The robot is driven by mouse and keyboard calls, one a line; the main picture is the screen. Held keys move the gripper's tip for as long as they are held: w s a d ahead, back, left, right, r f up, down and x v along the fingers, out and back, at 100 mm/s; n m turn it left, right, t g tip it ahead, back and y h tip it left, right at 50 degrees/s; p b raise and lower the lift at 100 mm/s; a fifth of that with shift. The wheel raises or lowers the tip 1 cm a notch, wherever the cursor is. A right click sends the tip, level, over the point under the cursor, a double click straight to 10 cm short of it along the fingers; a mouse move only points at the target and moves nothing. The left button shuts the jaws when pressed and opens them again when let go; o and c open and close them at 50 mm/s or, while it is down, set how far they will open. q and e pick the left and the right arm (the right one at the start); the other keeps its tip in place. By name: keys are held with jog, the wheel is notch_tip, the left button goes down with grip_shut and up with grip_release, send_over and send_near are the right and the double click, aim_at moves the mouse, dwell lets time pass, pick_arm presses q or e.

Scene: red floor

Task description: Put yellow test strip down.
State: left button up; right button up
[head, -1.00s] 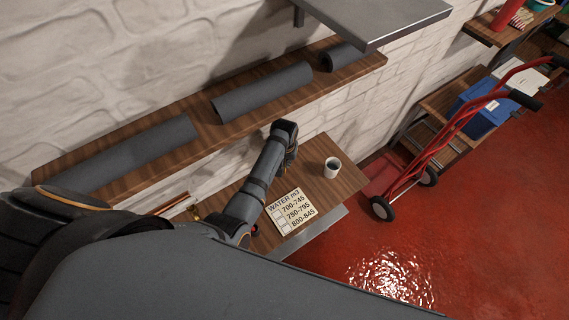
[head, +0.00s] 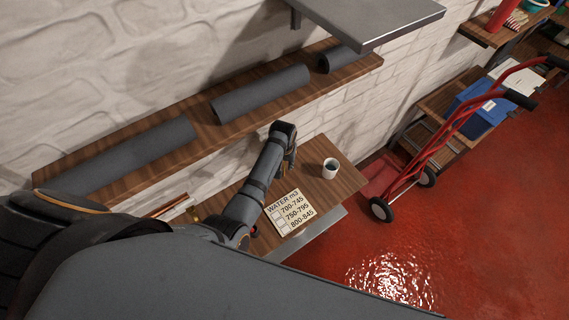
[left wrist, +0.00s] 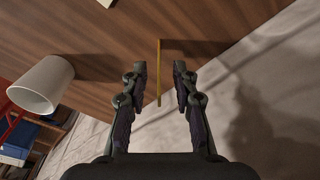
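The yellow test strip (left wrist: 159,72) shows as a thin yellow line in the left wrist view, between the fingers of my left gripper (left wrist: 159,82). The fingers are apart, with a visible gap on each side of the strip. The strip's far end meets the wooden table, where a dark shadow starts; its near end points toward the gripper. In the head view my left gripper (head: 289,152) is over the table's wall side, and the strip cannot be made out there. My right gripper is not in view.
A white cup (head: 331,168) with dark contents stands on the wooden table (head: 345,182); it also shows in the left wrist view (left wrist: 42,85). A printed water card (head: 291,212) lies nearby. A shelf (head: 200,139) with dark rolls runs along the wall above. A red hand truck (head: 408,185) stands right.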

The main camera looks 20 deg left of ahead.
pick_arm(q)
jog(key=r+p, duration=0.6)
jog(key=p, duration=0.1)
jog(key=shift+s+r, duration=0.1)
jog(key=shift+s, duration=0.2)
jog(key=shift+r, duration=0.4)
jog(key=shift+s+r, duration=0.15)
jog(key=shift+r, duration=0.2)
jog(key=shift+d, duration=0.1)
